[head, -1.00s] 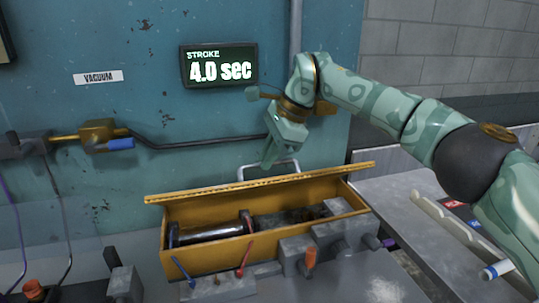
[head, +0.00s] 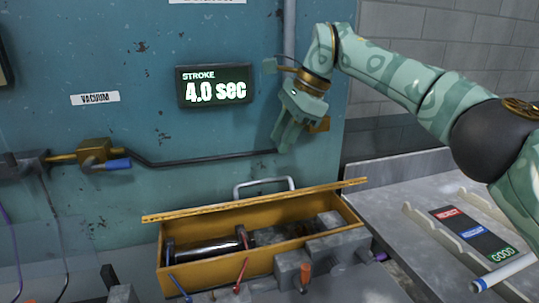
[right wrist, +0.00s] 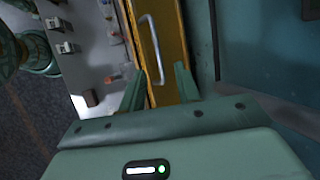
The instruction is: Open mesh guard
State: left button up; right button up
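The yellow guard (head: 254,202) stands raised along the back of an open yellow trough (head: 210,271); its top edge faces me, and I cannot make out any mesh. Its grey handle (head: 264,182) sticks out behind that edge. The handle also shows in the right wrist view (right wrist: 152,48), ahead of the fingers. My right gripper (head: 286,148) is above and slightly right of the handle, apart from it. In the right wrist view its two fingers (right wrist: 160,85) are spread with nothing between them. My left gripper is not in view.
A teal wall with a stroke display (head: 215,86) and a dark pipe (head: 200,160) is behind. A tray with sorting labels (head: 472,234) lies right.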

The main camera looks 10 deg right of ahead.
jog(key=p+v, duration=0.1)
jog(key=v, duration=0.4)
jog(key=shift+d+r, duration=0.1)
jog(key=shift+r, duration=0.1)
